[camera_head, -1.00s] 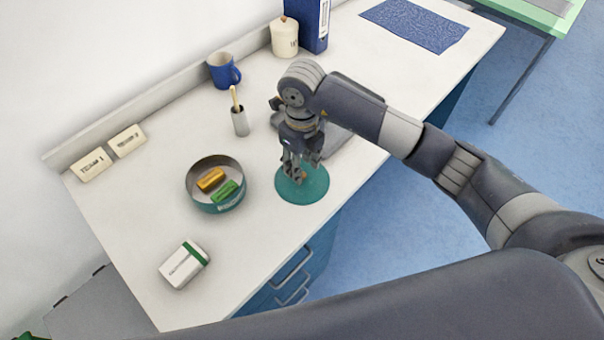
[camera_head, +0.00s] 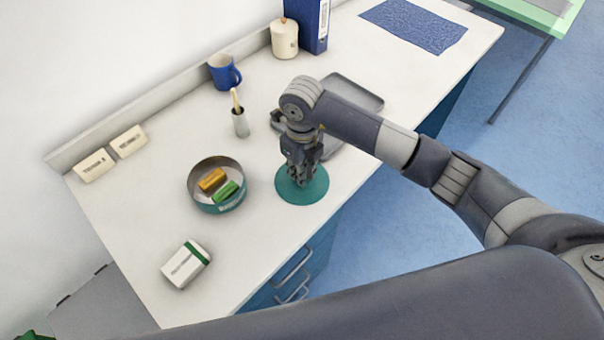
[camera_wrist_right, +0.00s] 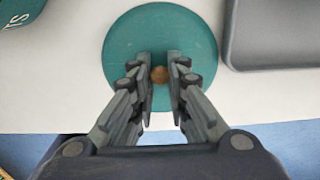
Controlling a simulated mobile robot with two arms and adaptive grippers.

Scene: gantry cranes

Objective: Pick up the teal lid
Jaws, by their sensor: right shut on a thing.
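The teal lid (camera_head: 311,195) is a flat round disc lying on the white counter near its front edge. In the right wrist view the lid (camera_wrist_right: 130,40) shows a small brown knob (camera_wrist_right: 160,75) at its middle. My right gripper (camera_head: 302,182) is over the lid from above. In the wrist view its two fingers (camera_wrist_right: 160,72) stand on either side of the knob, shut on it. The lid looks flat on the counter. My left gripper is not in view.
A round teal tin (camera_head: 208,206) with an orange and a green block stands left of the lid. A grey tray (camera_head: 355,93) lies behind my right gripper. A white box (camera_head: 186,264), a cup with a brush (camera_head: 240,123) and a blue mug (camera_head: 224,72) stand around.

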